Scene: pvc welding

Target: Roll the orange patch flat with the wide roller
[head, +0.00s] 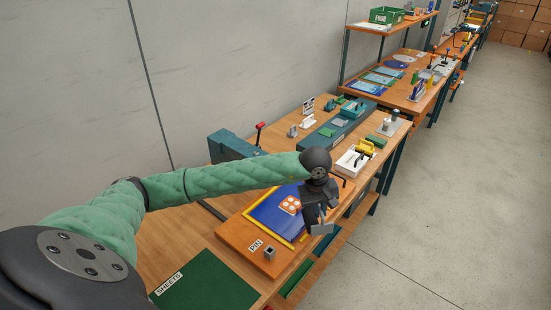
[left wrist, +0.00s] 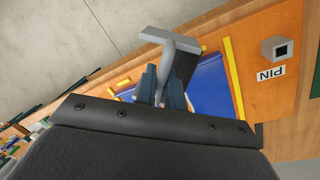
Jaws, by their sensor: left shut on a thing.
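The orange patch (head: 291,205), with pale spots on it, lies on a blue sheet (head: 268,216) edged by yellow strips on an orange-brown board (head: 238,237). My left gripper (head: 316,208) is over the right part of the sheet, just right of the patch. It is shut on a grey tool with a flat, wide head (head: 322,229), also in the left wrist view (left wrist: 184,65). I cannot tell for sure that this is the wide roller, nor whether it touches the sheet. My right gripper is not in view.
A small grey square socket (head: 269,254) stands by the PIN label at the board's near edge. A green SHEETS mat (head: 208,282) lies nearer. A white holder with a yellow-topped tool (head: 365,147) and a teal case (head: 233,145) stand farther along the bench.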

